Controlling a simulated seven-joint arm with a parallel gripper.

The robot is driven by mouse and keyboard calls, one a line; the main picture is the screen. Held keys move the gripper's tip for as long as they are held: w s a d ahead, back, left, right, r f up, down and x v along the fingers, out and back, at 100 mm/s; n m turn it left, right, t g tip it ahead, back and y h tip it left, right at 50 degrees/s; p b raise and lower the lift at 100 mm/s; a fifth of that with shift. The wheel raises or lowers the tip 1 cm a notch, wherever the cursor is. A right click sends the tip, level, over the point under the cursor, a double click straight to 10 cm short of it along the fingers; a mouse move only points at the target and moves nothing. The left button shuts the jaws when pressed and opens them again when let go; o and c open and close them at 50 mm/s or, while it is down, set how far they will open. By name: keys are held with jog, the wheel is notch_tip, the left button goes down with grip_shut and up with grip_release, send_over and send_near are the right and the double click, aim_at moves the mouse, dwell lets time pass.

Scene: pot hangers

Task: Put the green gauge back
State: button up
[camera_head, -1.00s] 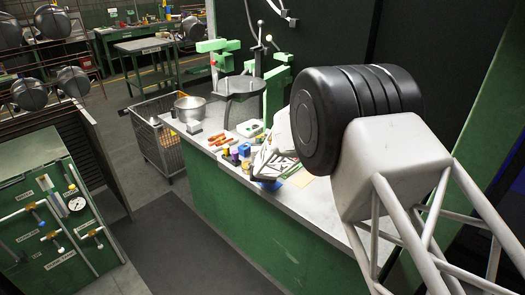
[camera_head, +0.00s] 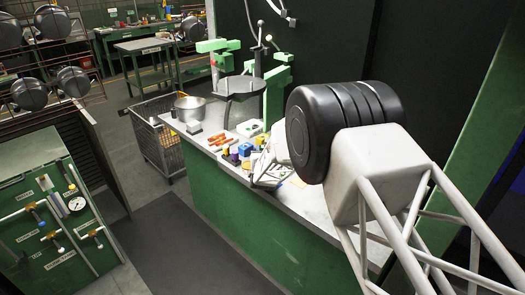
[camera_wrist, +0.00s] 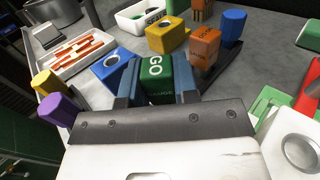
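The green gauge (camera_wrist: 156,76), a block with white "GO" lettering, is between the two blue fingers of my gripper (camera_wrist: 157,84) in the wrist view. The fingers lie flush against its two sides, so my gripper is shut on it. The gauge's lower end is hidden, and I cannot tell whether it touches the bench. A blue block with a round hole (camera_wrist: 108,68) is just left of the left finger. A yellow block with a hole (camera_wrist: 168,36), an orange block (camera_wrist: 204,46) and a blue block (camera_wrist: 234,24) stand beyond. In the head view my arm hides the fingertips and the gauge.
A white tray with orange-red pieces (camera_wrist: 78,52) and a white bin (camera_wrist: 138,18) are further back. Yellow (camera_wrist: 44,82) and purple (camera_wrist: 58,108) pieces are at the left. Red (camera_wrist: 308,86) and green (camera_wrist: 264,102) items are at the right. The bench (camera_head: 310,208) is bare near its front.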

jog(key=o, duration=0.4)
jog(key=shift+o, duration=0.2)
jog(key=shift+r, duration=0.2)
jog(key=shift+s, duration=6)
